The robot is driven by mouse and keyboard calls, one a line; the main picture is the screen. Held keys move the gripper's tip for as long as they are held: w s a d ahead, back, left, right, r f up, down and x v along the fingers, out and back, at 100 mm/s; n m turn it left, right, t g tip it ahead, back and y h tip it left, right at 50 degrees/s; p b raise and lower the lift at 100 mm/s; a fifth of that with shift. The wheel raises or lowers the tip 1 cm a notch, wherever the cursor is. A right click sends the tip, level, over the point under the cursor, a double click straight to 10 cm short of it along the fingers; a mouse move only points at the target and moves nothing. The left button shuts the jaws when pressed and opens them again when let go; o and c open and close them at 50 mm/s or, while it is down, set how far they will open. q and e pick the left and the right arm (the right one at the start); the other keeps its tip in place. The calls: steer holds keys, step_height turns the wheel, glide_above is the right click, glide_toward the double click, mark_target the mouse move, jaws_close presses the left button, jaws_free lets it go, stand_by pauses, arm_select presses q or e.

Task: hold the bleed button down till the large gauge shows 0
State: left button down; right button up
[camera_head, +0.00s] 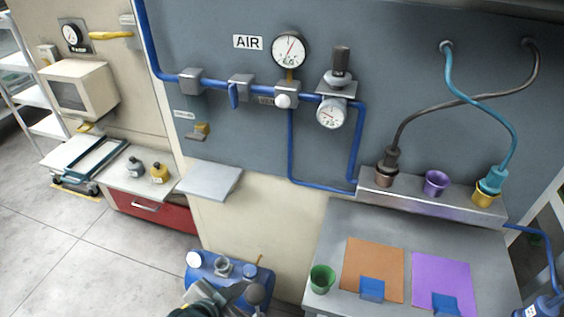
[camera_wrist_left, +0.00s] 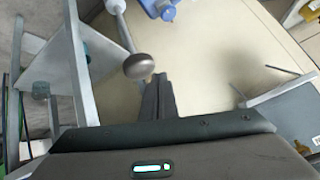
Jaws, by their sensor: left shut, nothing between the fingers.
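The large gauge (camera_head: 288,49) is on the grey wall panel beside the AIR label. Its red needle points up and to the right; the numbers are too small to read. A white round button (camera_head: 283,101) sits below it on the blue pipe, beside a small label I cannot read clearly; it looks like the bleed button. My left gripper (camera_head: 240,289) is low in the head view, in front of the blue tank and well below the button. Its fingers (camera_wrist_left: 158,92) are shut and empty in the left wrist view. My right gripper is not in view.
A dark round knob (camera_wrist_left: 138,66) on a pale stem is close beside my left fingers. The blue tank (camera_head: 205,272) stands low behind them. A grey shelf (camera_head: 210,180) juts from the wall above. A smaller gauge (camera_head: 331,112) and a blue valve lever (camera_head: 233,97) flank the button.

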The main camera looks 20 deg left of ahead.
arm_select(q)
steer(key=w+d+r+m+t+h, duration=0.1)
steer(key=w+r+m+t+h, duration=0.2)
steer(key=w+r, duration=0.5)
steer(key=w+d+r+m+t, duration=0.1)
steer(key=w+r+m+t, duration=0.4)
steer(key=r, duration=0.7)
steer(key=s+d+r+m+t+h, duration=0.1)
steer(key=r+m+t+h, duration=0.2)
steer(key=r, duration=0.6)
steer(key=s+d+r+m+t+h, duration=0.1)
steer(key=s+r+m+t+h, duration=0.1)
steer(key=r, duration=0.7)
steer(key=shift+r+m+t+h, duration=0.15)
steer(key=shift+m+t+h, duration=0.55)
steer(key=shift+m+h, duration=0.2)
steer(key=shift+w, duration=0.15)
steer(key=b, duration=0.1)
glide_toward(284, 101)
steer(key=shift+w+d+r, duration=0.35)
steer(key=shift+r, duration=0.45)
steer(key=shift+w+d+r, duration=0.35)
steer(key=shift+w+r, duration=0.05)
steer(key=shift+r, duration=0.4)
steer(key=shift+w+d+r, duration=0.35)
steer(key=shift+r, duration=0.45)
steer(key=shift+w, duration=0.15)
steer(key=shift+w, duration=0.25)
